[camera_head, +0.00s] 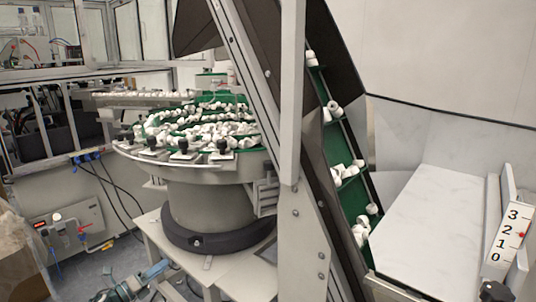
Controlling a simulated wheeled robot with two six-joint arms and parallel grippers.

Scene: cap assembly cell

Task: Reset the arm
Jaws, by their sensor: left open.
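The bottom edge cuts off the rest of the arm. The feeder holds many loose white caps (205,128) on a green surface. My right gripper is not in view.
A steep conveyor (342,150) with green flights carries several white caps behind a grey metal post (290,120). A white hopper (430,225) with a level scale (507,235) stands at right. Cables, a control box (70,232) and a cardboard box (15,255) are at left.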

